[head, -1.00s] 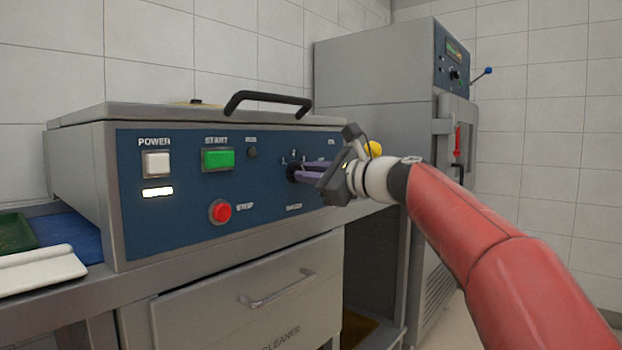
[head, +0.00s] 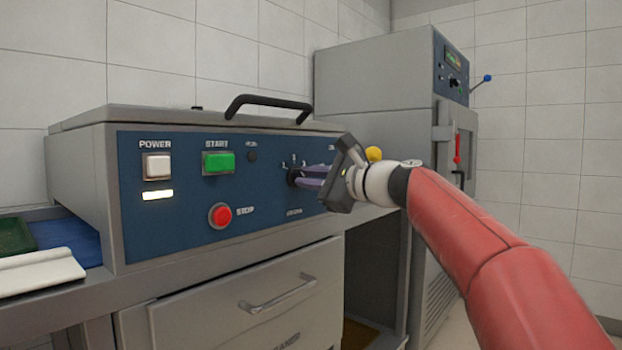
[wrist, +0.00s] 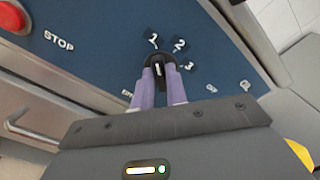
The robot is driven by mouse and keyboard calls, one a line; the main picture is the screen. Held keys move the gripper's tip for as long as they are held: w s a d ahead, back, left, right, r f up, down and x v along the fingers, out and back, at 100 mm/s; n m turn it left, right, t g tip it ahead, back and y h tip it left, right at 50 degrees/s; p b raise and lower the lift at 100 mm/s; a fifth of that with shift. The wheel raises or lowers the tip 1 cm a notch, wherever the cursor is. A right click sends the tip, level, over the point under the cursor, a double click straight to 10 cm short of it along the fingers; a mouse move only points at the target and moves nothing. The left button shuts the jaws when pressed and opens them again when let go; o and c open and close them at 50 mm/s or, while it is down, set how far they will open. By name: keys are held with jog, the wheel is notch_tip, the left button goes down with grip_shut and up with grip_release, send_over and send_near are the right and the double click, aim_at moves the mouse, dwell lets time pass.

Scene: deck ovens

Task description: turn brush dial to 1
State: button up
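The brush dial (wrist: 158,60) is a black round knob with a white pointer mark, on the blue control panel (head: 270,185). In the wrist view the marks 1 (wrist: 153,41), 2 (wrist: 179,44) and 3 (wrist: 189,66) stand around it. The pointer appears to face about toward 1, but its far end is hard to make out. My gripper (wrist: 160,76) has its two lavender fingers on either side of the knob's grip and appears shut on it. In the head view my gripper (head: 304,178) is at the panel's right part and partly covers the dial.
On the same panel are a white power switch (head: 157,167), a green start button (head: 218,162) and a red stop button (head: 220,215). A black lid handle (head: 268,100) is above. A tall steel oven (head: 375,85) stands behind to the right.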

jog(key=o, duration=0.4)
jog(key=b+v, duration=0.1)
jog(key=v, duration=0.6)
jog(key=shift+s+d, duration=0.3)
